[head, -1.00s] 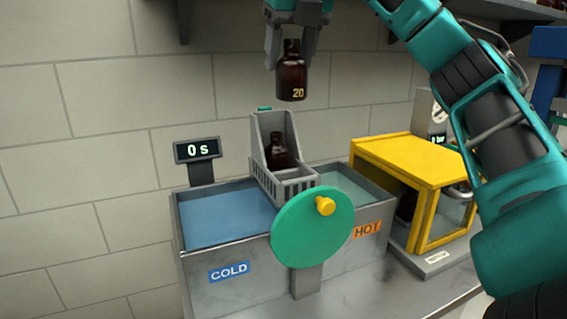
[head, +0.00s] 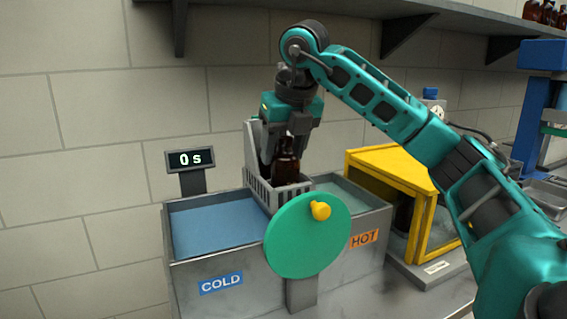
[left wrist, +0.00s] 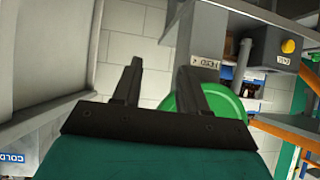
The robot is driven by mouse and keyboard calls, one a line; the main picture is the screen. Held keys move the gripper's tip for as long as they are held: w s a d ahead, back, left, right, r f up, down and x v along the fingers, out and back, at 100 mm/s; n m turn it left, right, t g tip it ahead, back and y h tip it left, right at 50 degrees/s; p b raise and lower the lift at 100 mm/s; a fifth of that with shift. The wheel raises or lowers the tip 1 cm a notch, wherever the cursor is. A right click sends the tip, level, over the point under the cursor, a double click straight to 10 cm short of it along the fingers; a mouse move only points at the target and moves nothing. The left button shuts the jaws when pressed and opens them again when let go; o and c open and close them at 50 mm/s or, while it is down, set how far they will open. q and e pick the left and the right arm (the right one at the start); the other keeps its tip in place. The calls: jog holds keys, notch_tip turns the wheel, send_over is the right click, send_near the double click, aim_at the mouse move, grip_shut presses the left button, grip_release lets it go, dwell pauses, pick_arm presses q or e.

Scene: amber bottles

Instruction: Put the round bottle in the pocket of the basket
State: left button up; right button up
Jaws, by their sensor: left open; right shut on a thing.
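My right gripper (head: 285,148) points down over the grey basket (head: 282,193) and is shut on an amber bottle (head: 286,167). The bottle is upright, with its lower part inside the basket behind the slotted front wall. I cannot tell whether its base touches the basket floor. The second amber bottle in the basket cannot be told apart now behind the gripper and the held bottle. My left gripper (left wrist: 162,92) is open and empty in the left wrist view; it is outside the head view.
The basket sits between the blue COLD bath (head: 222,226) and the HOT bath (head: 350,196). A green disc (head: 300,245) with a yellow knob stands in front. A yellow-framed box (head: 390,165) is at the right. A display (head: 191,159) reads 0 s. A shelf (head: 400,14) runs above.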

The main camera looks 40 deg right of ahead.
aim_at(287, 138)
jog(key=shift+f, duration=1.1)
jog(key=shift+f, duration=0.1)
jog(key=o, duration=1.1)
jog(key=v, duration=0.5)
jog(key=shift+r+p, duration=0.3)
jog(key=shift+r, duration=0.1)
jog(key=p+v, duration=0.3)
jog(key=v, duration=0.3)
jog(key=shift+r, duration=0.2)
